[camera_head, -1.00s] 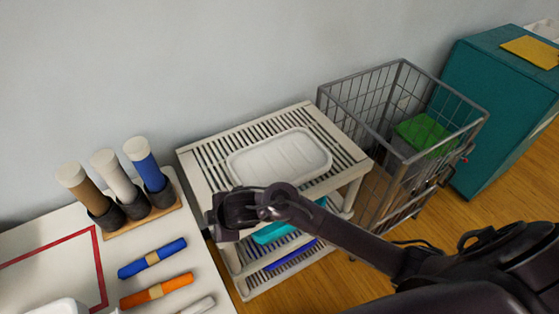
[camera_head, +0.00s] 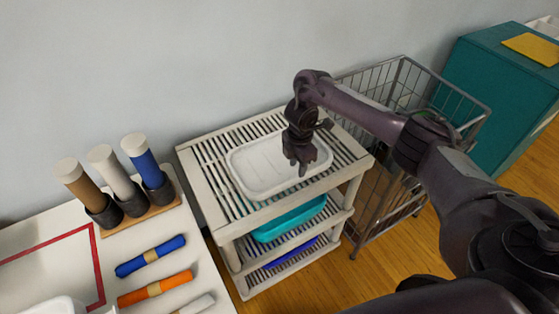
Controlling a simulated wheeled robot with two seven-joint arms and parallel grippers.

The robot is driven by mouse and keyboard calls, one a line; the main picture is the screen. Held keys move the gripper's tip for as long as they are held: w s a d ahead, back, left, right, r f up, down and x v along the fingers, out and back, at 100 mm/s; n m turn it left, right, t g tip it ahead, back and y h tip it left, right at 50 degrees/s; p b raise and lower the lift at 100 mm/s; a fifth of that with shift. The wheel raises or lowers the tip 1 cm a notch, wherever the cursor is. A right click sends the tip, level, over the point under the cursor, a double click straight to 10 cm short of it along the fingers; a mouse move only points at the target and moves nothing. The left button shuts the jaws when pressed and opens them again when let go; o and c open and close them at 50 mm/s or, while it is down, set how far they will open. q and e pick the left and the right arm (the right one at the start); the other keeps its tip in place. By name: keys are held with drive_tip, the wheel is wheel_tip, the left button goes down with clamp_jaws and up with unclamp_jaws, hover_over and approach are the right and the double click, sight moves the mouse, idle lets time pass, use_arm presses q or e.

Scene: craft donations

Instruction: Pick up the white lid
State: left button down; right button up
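The white lid (camera_head: 262,168) is a shallow, rounded rectangle lying flat on the top shelf of the slatted rack (camera_head: 205,185). My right gripper (camera_head: 297,168) points down over the right part of the lid and hides some of it. The fingers look near the lid's surface, but I cannot tell whether they touch it. The gap between the fingers is too small and dark to judge. My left gripper is not in view.
A teal bin (camera_head: 290,221) and a blue item (camera_head: 290,254) sit on lower shelves. A wire cart (camera_head: 375,215) stands right of the rack, with a teal cabinet (camera_head: 480,95) beyond. The table (camera_head: 45,265) at left holds rolls (camera_head: 150,255) and upright tubes (camera_head: 118,178).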

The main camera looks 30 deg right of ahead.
sight(296, 177)
drive_tip(key=f, duration=0.1)
drive_tip(key=f+b, duration=0.1)
drive_tip(key=f, duration=0.1)
drive_tip(key=f+b, duration=0.1)
drive_tip(key=shift+w+d+f, duration=0.1)
drive_tip(key=shift+w+f, duration=0.05)
drive_tip(key=shift+w, duration=0.1)
drive_tip(key=shift+f+b, duration=0.35)
drive_tip(key=shift+f, duration=0.25)
clamp_jaws()
